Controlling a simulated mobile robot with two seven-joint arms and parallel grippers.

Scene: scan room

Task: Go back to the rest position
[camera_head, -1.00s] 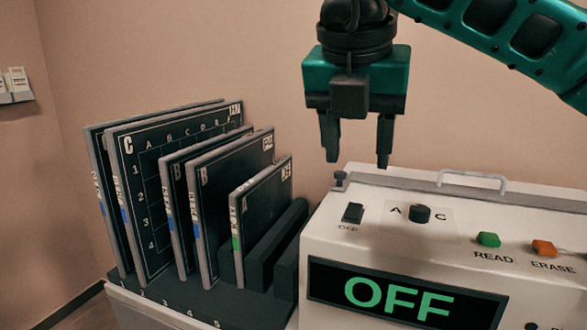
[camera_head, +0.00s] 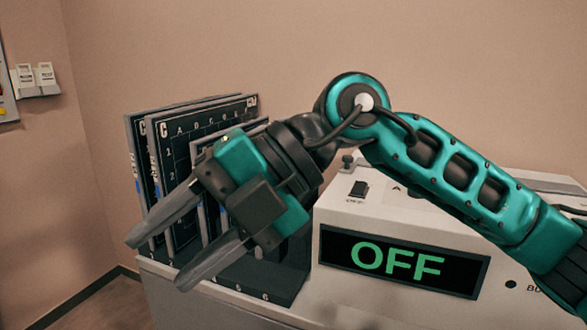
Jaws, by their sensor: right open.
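My right gripper (camera_head: 157,252) is open and empty, with its two grey fingers spread and pointing down to the left. It is in front of the rack of dark cassettes (camera_head: 210,122) and hides much of them; whether it touches any cannot be told. My right arm comes in from the right, across the white reader machine (camera_head: 400,212). My left gripper is not in view.
The machine's display (camera_head: 403,262) reads OFF in green. Small white wall boxes (camera_head: 35,80) hang at the far left. Open floor shows at lower left.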

